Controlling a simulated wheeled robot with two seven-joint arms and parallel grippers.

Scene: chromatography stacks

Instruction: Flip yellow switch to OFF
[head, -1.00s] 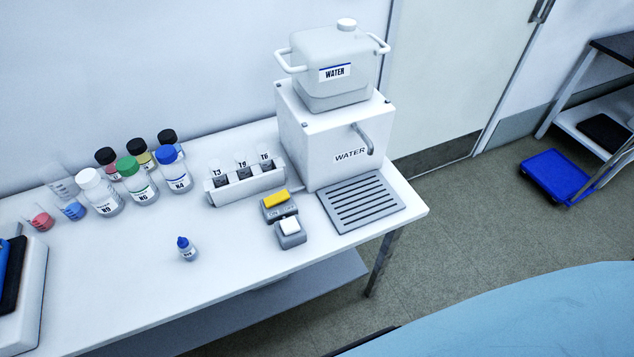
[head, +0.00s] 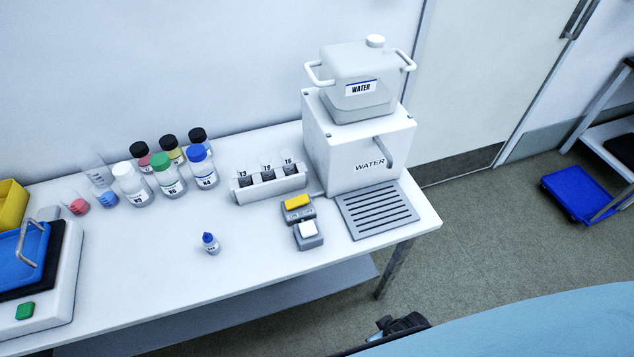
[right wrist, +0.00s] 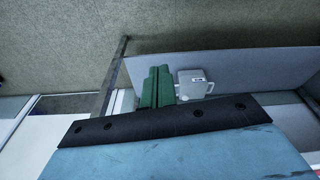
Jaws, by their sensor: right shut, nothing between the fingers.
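The yellow switch (head: 297,202) sits on a small grey box on the white table, in front of the tube rack. Small lettering shows on the box below it, too small to read its setting. A second box with a white button (head: 308,229) stands just in front. My right gripper (right wrist: 158,72) shows in the right wrist view with its green fingers shut and empty, apart from the switch, which is out of that view. My left gripper is not in view.
The water dispenser (head: 350,150) and its drip grate (head: 378,211) stand right of the switch. The tube rack (head: 268,186) is behind it, and a small blue-capped bottle (head: 210,243) is to the left.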

